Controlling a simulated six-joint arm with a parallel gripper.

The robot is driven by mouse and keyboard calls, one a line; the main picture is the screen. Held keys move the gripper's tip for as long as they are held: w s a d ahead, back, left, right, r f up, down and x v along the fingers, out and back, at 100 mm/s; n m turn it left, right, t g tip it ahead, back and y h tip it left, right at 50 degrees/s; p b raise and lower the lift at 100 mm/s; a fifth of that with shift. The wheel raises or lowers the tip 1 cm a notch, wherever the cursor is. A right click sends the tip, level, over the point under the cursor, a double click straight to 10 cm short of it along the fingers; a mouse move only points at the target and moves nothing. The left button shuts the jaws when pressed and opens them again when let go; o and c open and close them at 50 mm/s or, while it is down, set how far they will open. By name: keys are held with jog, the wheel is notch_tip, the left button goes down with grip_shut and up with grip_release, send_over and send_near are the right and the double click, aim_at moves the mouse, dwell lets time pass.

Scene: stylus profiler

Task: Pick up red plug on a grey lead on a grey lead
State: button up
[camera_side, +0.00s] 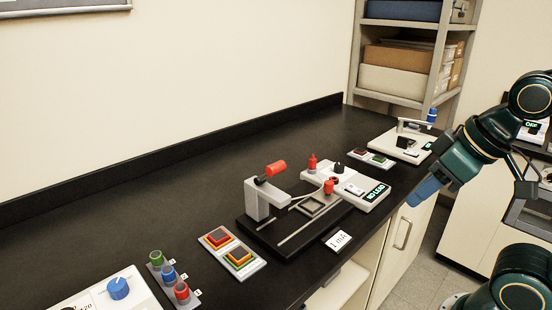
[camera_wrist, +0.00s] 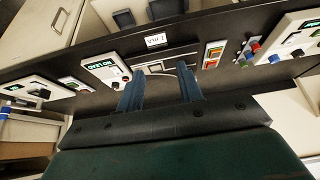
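The red plug (camera_side: 329,186) is at the front left corner of the white meter box (camera_side: 352,194), close beside the frame on the black stage base. My gripper (camera_side: 426,191) hangs well to the right of the plug, past the bench's front edge, apart from everything. In the wrist view its two blue fingers (camera_wrist: 160,80) are spread with nothing between them.
The meter reads "NO LEAD" and has red (camera_side: 312,162) and black (camera_side: 338,168) terminals behind it. A grey post (camera_side: 262,200) with a red-handled arm rises left of the plug. A "1 mA" card (camera_side: 338,240) lies in front. Coloured block trays (camera_side: 232,251) stand left.

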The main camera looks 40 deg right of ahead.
jog(key=shift+o, duration=0.6)
jog(key=w+d+r+m+g, duration=0.1)
jog(key=w+d+r+m, duration=0.15)
jog(key=w, duration=0.45)
jog(key=w+d+r+m+g, duration=0.1)
jog(key=w+d+r+m, duration=0.15)
jog(key=w, duration=0.45)
jog(key=w+d+r+m+g, duration=0.1)
jog(key=w+r+m, duration=0.25)
jog(key=w, duration=0.35)
jog(key=w+d+f+m+g, duration=0.1)
jog(key=w+d+f+m, duration=0.3)
jog(key=w, duration=0.5)
jog(key=w+d+f+m+g, duration=0.1)
jog(key=w+d+f+m, duration=0.4)
jog(key=w+d+f, duration=0.2)
jog(key=shift+w+d+f+g, duration=0.2)
jog(key=shift+w+d+g, duration=0.1)
jog(key=shift+w+d, duration=0.65)
jog(key=shift+s+f+m, duration=0.1)
jog(key=shift+m, duration=0.15)
